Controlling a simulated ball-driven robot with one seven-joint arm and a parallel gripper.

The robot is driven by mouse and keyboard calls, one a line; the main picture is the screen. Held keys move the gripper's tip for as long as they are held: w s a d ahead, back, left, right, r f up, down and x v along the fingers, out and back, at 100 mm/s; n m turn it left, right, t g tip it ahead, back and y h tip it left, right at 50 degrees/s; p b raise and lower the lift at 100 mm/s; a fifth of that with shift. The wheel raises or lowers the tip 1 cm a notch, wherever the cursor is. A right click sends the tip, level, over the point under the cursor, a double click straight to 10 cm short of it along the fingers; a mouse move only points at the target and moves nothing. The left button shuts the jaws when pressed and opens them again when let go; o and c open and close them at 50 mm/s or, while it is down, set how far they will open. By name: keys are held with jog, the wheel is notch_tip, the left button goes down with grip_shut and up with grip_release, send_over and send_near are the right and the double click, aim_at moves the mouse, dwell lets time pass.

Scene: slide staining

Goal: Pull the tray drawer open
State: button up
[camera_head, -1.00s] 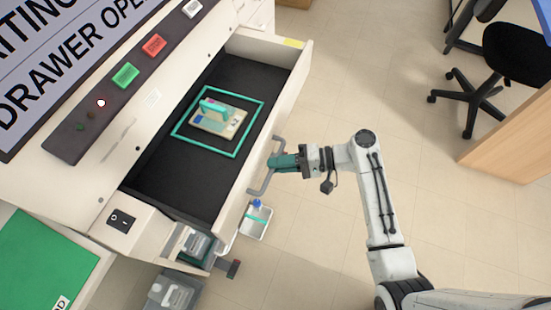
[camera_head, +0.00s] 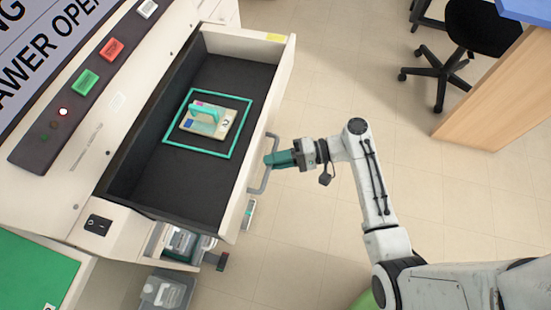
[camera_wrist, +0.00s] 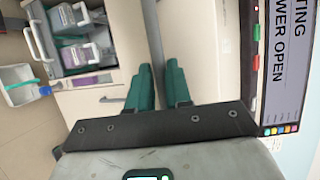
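The tray drawer (camera_head: 243,185) stands pulled well out of the white machine. Its dark floor holds a teal square outline (camera_head: 238,137) with a small slide tray (camera_head: 228,121) with a teal handle inside it. A grey bar handle (camera_head: 254,191) runs along the drawer's front. My gripper (camera_head: 270,160) meets this handle from the right. In the wrist view, its green fingers (camera_wrist: 159,87) lie close on either side of the grey bar (camera_wrist: 153,40), shut on it. The exact contact at the fingertips is partly hidden.
The machine's panel has a green button (camera_head: 84,82), a red button (camera_head: 111,48) and a lit red lamp (camera_head: 63,112). A lower compartment (camera_head: 181,243) with containers is under the drawer's near end. Open tiled floor lies right; a black chair (camera_head: 446,75) is beyond.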

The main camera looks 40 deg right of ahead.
jog(key=o, duration=0.3)
jog(key=shift+o, duration=0.2)
jog(key=v, duration=1)
jog(key=shift+s+d, duration=0.15)
jog(key=shift+d, duration=0.2)
jog(key=shift+a, duration=0.15)
jog(key=s+a+f+n+g+h, duration=0.3)
jog(key=s+a+f+g+h, duration=0.2)
jog(key=s+a+g+h, duration=0.15)
jog(key=s+d+r+n+h+p, duration=0.1)
jog(key=s+d+r+n+h, duration=0.1)
jog(key=s+r+h, duration=0.3)
jog(key=shift+s+d+r+n+g+h, duration=0.35)
jog(key=shift+s+n+h, duration=0.55)
jog(key=shift+h, duration=0.25)
